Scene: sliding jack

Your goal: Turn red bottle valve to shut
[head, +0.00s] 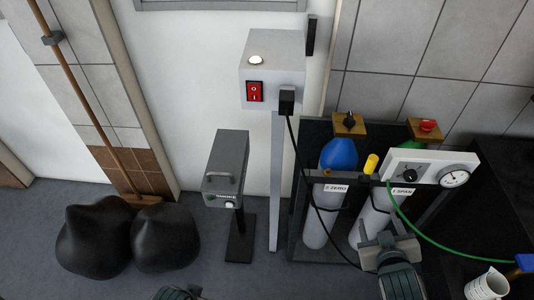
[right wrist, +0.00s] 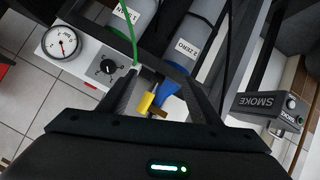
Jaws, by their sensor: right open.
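The red valve (head: 428,125) sits on a tan block above the green-topped bottle (head: 422,150), at the right in the head view. My right gripper (head: 386,240) is open and empty, below and in front of the panel, apart from the valve. In the right wrist view its spread fingers (right wrist: 162,95) frame a yellow cylinder (right wrist: 146,103) farther off. A small red piece (right wrist: 90,86) beside the panel may be the valve. Only part of my left arm shows at the bottom edge.
The white panel (head: 400,157) has a black knob and a round gauge (head: 455,177). A green hose (head: 440,240) and black cable hang nearby. A smoke unit (head: 226,170) stands farther left.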

